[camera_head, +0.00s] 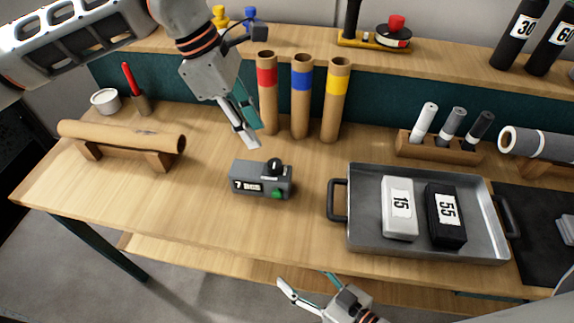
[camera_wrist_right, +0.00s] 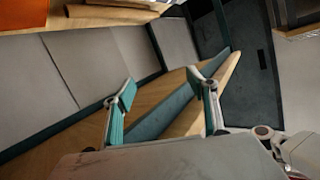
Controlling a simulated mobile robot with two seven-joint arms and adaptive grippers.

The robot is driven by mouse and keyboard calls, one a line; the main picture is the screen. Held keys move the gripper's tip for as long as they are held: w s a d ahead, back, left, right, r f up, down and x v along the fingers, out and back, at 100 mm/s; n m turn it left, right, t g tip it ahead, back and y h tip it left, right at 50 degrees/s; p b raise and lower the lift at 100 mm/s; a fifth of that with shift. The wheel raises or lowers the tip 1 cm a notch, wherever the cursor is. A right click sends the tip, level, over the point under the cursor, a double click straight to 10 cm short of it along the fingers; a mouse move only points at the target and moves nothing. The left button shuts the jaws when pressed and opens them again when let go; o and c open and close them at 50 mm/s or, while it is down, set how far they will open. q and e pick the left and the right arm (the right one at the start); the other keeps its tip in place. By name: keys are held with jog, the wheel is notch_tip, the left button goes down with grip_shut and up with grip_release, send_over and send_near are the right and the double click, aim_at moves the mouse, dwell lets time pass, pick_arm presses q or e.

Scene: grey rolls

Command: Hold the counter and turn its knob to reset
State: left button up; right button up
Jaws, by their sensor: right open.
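The counter (camera_head: 246,172) is a small grey box on the table left of the metal tray. Its front label reads 7 with small text, a black knob (camera_head: 275,166) sits on top, and a green button (camera_head: 277,194) is at its front right. My left gripper (camera_head: 256,138) hangs above and behind the counter, apart from it; its fingers are seen nearly edge-on, so its opening is unclear. My right gripper (camera_head: 306,283) is open and empty, low in front of the table's front edge. Its spread fingers show in the right wrist view (camera_wrist_right: 163,90), with nothing between them.
A metal tray (camera_head: 359,238) holding white and black blocks stands right of the counter. Several cardboard tubes (camera_head: 301,110) with coloured bands stand behind it. A brown roll (camera_head: 115,134) rests on a wooden stand at left. The table around the counter is clear.

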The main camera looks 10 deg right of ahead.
jog(key=s+a+r+y, duration=0.4)
jog(key=s, duration=0.2)
notch_tip(320, 180, up, 31)
jog(key=s+a+t+y, duration=0.2)
jog(key=t+y, duration=0.1)
jog(key=y, duration=0.6)
jog(key=w+d+r+n+g+h, duration=0.15)
jog(key=w+r+n, duration=0.25)
jog(key=w+n, duration=0.5)
jog(key=w+d+r+n, duration=0.35)
jog(key=w+n, duration=0.35)
jog(key=n, duration=0.3)
jog(key=w+d+r+n+g, duration=0.1)
jog(key=w+r+n, duration=0.3)
jog(key=w+n, duration=0.5)
jog(key=n+g+h, duration=0.8)
jog(key=n, duration=0.9)
send_near(259, 176)
jog(key=shift+y, duration=0.25)
jog(key=w+a+f, duration=0.2)
jog(key=shift+w+f, duration=0.3)
jog(key=shift+w, duration=0.1)
jog(key=shift+f, duration=0.25)
jog(key=shift+a+f+g, duration=0.2)
jog(key=shift+a+g, duration=0.05)
jog(key=shift+a, duration=0.05)
jog(key=shift+x, duration=3.55)
